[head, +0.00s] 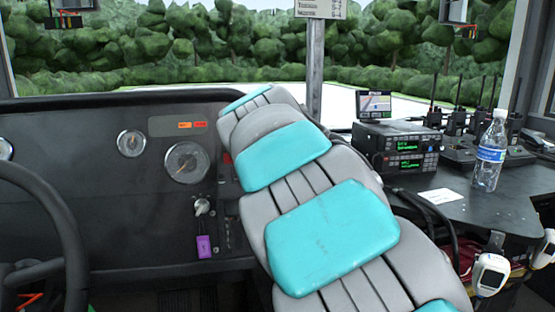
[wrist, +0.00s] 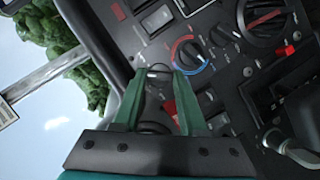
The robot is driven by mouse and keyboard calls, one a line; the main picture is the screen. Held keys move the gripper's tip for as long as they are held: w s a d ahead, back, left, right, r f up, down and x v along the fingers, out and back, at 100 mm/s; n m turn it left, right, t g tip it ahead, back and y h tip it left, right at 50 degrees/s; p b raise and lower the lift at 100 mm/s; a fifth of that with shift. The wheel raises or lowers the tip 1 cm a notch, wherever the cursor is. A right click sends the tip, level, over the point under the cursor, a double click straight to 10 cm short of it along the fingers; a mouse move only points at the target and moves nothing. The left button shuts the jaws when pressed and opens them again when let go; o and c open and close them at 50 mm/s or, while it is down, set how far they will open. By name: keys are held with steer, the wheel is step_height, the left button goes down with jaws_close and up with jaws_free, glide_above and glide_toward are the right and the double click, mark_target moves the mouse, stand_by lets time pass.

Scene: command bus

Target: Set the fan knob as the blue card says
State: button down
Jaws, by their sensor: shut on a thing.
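My gripper (wrist: 159,73) shows in the wrist view with two green fingers against the dark dashboard panel. It is shut on a small dark round knob (wrist: 158,72), mostly hidden between the fingertips. I cannot read its setting or any marks around it. Just right of the fingertips is another dial (wrist: 188,54) with a blue and red ring. In the head view my arm covers this part of the panel, and the gripper is hidden. I see no blue card in either view.
In the head view are gauges (head: 187,162), a key with a purple tag (head: 204,246), the steering wheel (head: 60,230), radios (head: 396,148) and a bottle (head: 490,155).

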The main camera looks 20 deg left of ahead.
steer(key=m+g, duration=0.1)
steer(key=m, duration=0.1)
steer(key=shift+w+m+y, duration=0.1)
steer(key=shift+m+y, duration=0.3)
steer(key=shift+w+d+r+m+g+y, duration=0.1)
steer(key=shift+m+g+y, duration=0.25)
steer(key=shift+m, duration=0.35)
steer(key=shift+d+m+g+y, duration=0.1)
steer(key=shift+m+g+y, duration=0.2)
steer(key=shift+m, duration=0.4)
steer(key=shift+c, duration=2.3)
jaws_free()
steer(key=shift+b, duration=0.3)
steer(key=v, duration=0.7)
steer(key=shift+s+r, duration=0.25)
steer(key=shift+r, duration=0.05)
